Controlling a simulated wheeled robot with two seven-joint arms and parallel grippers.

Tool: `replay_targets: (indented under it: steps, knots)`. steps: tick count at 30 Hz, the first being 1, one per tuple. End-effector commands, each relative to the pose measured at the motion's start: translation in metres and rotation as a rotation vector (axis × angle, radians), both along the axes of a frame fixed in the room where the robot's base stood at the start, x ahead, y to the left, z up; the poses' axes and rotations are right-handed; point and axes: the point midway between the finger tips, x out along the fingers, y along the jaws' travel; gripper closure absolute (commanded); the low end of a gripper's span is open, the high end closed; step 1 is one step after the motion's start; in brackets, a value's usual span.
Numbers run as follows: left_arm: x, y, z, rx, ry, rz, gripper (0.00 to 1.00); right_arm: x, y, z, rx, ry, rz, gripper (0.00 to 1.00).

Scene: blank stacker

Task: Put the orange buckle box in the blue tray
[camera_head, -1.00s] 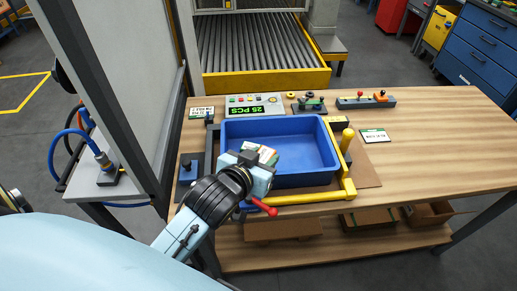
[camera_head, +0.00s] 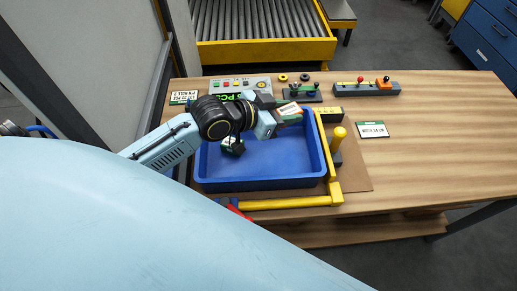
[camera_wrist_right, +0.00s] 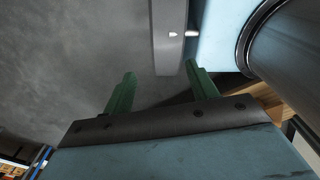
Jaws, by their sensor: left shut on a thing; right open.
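The blue tray (camera_head: 310,165) sits on the wooden table in the head view. My left gripper (camera_head: 284,116) is shut on a small box with white, orange and green faces, which I take as the orange buckle box (camera_head: 291,110). It holds the box over the tray's back right part, near the rim. My left wrist hides part of the tray. A small dark thing with a pale label (camera_head: 232,146) shows in the tray below my wrist. In the right wrist view my right gripper (camera_wrist_right: 161,84) is open and empty, over grey floor.
A yellow bar frame (camera_head: 285,203) with an upright knob (camera_head: 338,136) borders the tray's front and right. Behind it stand a control panel (camera_head: 240,84) and a lever block (camera_head: 366,89). A label card (camera_head: 372,130) lies right. The table's right side is clear.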

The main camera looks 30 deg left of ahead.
Motion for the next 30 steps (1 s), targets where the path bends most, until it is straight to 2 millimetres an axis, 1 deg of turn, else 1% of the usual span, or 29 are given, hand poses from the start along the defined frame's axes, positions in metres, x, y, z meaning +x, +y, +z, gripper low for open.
replay_targets:
  steps: [3, 5, 8, 9, 13, 15, 20, 26, 28, 30]
  knots:
    - [0.004, 0.005, 0.004, -0.001, 0.000, -0.029, 0.90, 0.013, 0.001, 0.002, 0.001, -0.019, 0.000, 0.42]
    - [0.005, 0.006, 0.001, -0.004, 0.003, -0.036, 0.90, 0.022, 0.001, 0.002, 0.002, -0.033, 0.000, 0.42]
    - [0.005, 0.006, -0.014, -0.006, 0.007, -0.040, 0.90, 0.032, 0.002, 0.000, 0.005, -0.051, 0.000, 0.42]
    - [0.005, 0.006, -0.022, -0.007, 0.007, -0.039, 0.90, 0.034, 0.002, -0.002, 0.004, -0.053, 0.000, 0.42]
    - [0.005, 0.006, -0.046, -0.007, 0.006, -0.038, 0.90, 0.033, 0.002, -0.007, 0.004, -0.052, 0.000, 0.42]
    - [0.005, 0.006, -0.054, -0.008, 0.004, -0.039, 0.90, 0.031, 0.001, -0.009, 0.004, -0.049, 0.000, 0.42]
    - [0.005, 0.006, -0.064, -0.007, 0.002, -0.038, 0.90, 0.024, 0.000, -0.012, 0.002, -0.039, 0.000, 0.42]
    - [0.005, 0.006, -0.093, -0.007, 0.004, -0.038, 0.90, 0.021, -0.001, -0.020, 0.000, -0.033, 0.000, 0.42]
    - [0.005, 0.006, -0.097, -0.007, 0.002, -0.038, 0.90, 0.021, -0.001, -0.021, 0.000, -0.033, 0.000, 0.42]
    - [0.005, 0.006, -0.096, -0.006, 0.002, -0.039, 0.90, 0.021, -0.001, -0.020, 0.000, -0.033, 0.000, 0.42]
